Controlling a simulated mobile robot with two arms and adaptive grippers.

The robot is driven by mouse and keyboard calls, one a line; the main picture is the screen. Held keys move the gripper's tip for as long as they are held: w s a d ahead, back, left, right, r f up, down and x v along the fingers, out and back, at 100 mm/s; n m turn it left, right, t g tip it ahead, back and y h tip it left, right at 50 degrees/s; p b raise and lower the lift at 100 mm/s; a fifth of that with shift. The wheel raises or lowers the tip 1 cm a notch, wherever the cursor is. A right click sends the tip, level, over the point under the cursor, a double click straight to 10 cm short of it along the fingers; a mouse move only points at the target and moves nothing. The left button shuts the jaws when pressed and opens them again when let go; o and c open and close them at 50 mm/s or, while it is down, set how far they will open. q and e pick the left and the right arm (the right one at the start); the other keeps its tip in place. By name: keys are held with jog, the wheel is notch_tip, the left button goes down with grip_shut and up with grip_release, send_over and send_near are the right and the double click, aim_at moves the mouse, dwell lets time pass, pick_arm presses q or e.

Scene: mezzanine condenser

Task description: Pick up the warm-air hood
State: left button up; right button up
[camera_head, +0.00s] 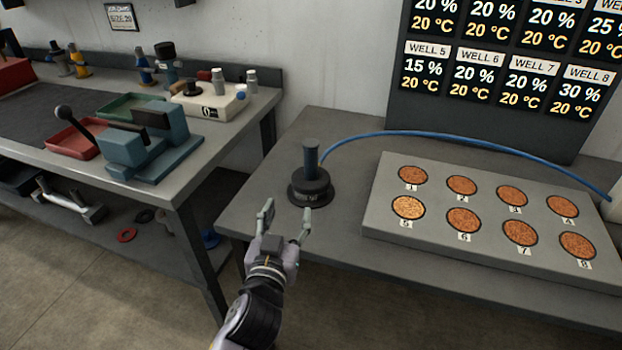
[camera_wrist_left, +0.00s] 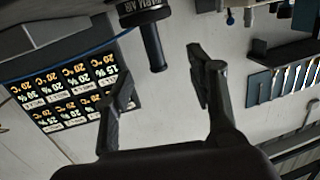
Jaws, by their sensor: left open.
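The warm-air hood (camera_head: 311,190) stands upright on the grey bench (camera_head: 275,165), a dark round base with a blue-grey upright handle. A blue hose (camera_head: 430,135) runs from it to the right. In the left wrist view, which is turned over, the hood (camera_wrist_left: 152,45) shows its handle and part of a "WARM AIR" label at the top edge. My left gripper (camera_head: 287,211) is open and empty, just in front of the hood's base and a little to its left. In the left wrist view the gripper's fingers (camera_wrist_left: 160,78) are spread, with the handle beyond them. My right gripper is not in view.
A grey plate (camera_head: 480,195) with several numbered wells of orange-brown grains lies right of the hood. A dark display (camera_head: 500,75) of well percentages and temperatures stands behind. A cluttered workbench (camera_head: 170,185) is on the left, separated by a gap. Bare bench lies around the hood.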

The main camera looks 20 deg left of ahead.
pick_arm(q)
jog(key=w+r, duration=0.2)
send_near(310, 162)
jog(key=shift+t, duration=0.4)
jog(key=w, duration=0.1)
jog(key=w+a, duration=0.1)
jog(key=w, duration=0.1)
jog(key=w+f, duration=0.1)
jog(key=w, duration=0.1)
jog(key=shift+w+a, duration=0.2)
jog(key=shift+a, duration=0.1)
jog(key=shift+w+b, duration=0.6)
jog(key=shift+w, duration=2.55)
jog(key=shift+s, duration=0.1)
jog(key=shift+c, duration=0.5)
jog(key=c, duration=1.1)
grip_shut()
jog(key=shift+r, duration=0.15)
